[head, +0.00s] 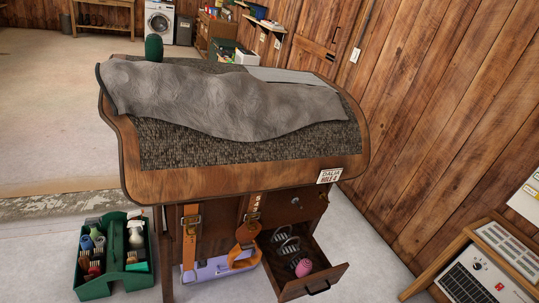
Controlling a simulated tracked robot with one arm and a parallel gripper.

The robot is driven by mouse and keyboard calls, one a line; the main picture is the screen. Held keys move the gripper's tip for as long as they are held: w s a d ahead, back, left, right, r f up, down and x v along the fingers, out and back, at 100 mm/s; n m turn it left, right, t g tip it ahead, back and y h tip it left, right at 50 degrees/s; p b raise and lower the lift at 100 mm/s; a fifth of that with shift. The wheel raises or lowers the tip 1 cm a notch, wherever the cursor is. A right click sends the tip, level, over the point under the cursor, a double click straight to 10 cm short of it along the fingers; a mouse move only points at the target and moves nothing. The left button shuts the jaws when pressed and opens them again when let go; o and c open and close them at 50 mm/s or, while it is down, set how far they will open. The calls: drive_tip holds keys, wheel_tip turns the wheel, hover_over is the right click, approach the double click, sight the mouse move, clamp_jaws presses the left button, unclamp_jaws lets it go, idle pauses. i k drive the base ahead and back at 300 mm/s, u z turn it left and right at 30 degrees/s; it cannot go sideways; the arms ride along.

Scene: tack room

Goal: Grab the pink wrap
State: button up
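A small pink rolled item (303,267), which looks like the pink wrap, lies in an open drawer (318,279) low on the front of a wooden stand. Dark metal pieces (287,243), perhaps stirrups or bits, lie behind it in the same drawer. The pink item is near the drawer's front, and its underside is hidden. My gripper does not show in this view.
The wooden stand (250,181) carries a grey blanket (215,97) on its top. Orange-brown straps (245,236) hang left of the drawer above a lilac tray (205,271). A green grooming caddy (98,287) is at lower left. A heater-like unit (480,285) stands at right.

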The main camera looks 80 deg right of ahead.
sight(304, 267)
drive_tip(key=u, duration=0.05)
drive_tip(key=k, duration=2)
drive_tip(key=z, duration=2.05)
drive_tip(key=i, duration=1.05)
